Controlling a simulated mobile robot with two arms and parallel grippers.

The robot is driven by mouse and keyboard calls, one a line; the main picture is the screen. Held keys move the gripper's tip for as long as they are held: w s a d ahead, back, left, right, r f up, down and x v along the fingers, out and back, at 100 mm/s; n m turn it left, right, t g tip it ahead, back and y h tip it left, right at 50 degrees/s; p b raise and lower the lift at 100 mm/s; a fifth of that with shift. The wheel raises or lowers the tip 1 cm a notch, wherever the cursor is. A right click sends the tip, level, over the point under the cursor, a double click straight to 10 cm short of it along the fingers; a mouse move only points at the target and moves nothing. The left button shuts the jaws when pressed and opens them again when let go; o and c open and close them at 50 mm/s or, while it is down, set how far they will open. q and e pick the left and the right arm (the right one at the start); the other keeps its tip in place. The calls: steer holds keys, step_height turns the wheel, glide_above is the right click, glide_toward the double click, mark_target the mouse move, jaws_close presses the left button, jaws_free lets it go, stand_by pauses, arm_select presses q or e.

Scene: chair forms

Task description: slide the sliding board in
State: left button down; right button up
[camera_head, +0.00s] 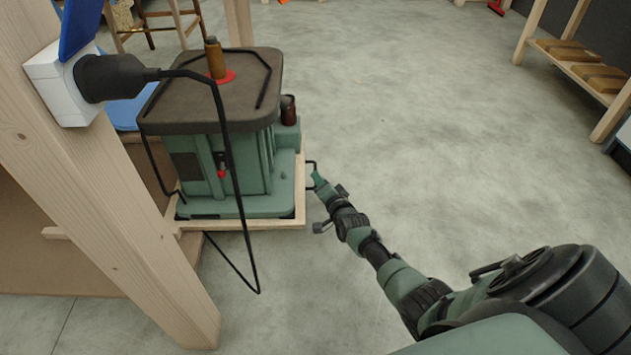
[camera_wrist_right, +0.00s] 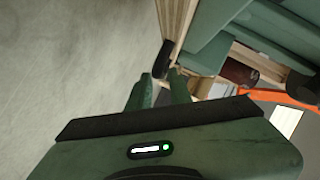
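The sliding board (camera_head: 299,190) is a pale wooden board under a green machine (camera_head: 245,203), sticking out past its right side. A black handle (camera_head: 311,163) is on the board's right edge; it also shows in the right wrist view (camera_wrist_right: 163,58). My right gripper (camera_head: 315,177) is at this handle. In the right wrist view its two green fingers (camera_wrist_right: 160,82) stand apart with the handle's near end at their tips. Whether they clamp it I cannot tell. My left gripper is not in view.
A wooden post (camera_head: 110,200) with a white socket box and black plug (camera_head: 115,77) stands close at left. A black cable hangs before the machine. A stool (camera_head: 155,18) is behind; a wooden rack (camera_head: 570,60) is at far right. The floor between is clear.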

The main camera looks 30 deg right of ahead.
steer(key=x, duration=0.1)
steer(key=b+x, duration=0.1)
steer(key=shift+w+f, duration=0.2)
steer(key=shift+f, duration=0.1)
steer(key=shift+w+d+r+b, duration=0.1)
steer(key=shift+w+d+b, duration=0.05)
steer(key=shift+w+b, duration=0.35)
jaws_close()
stand_by(0.9)
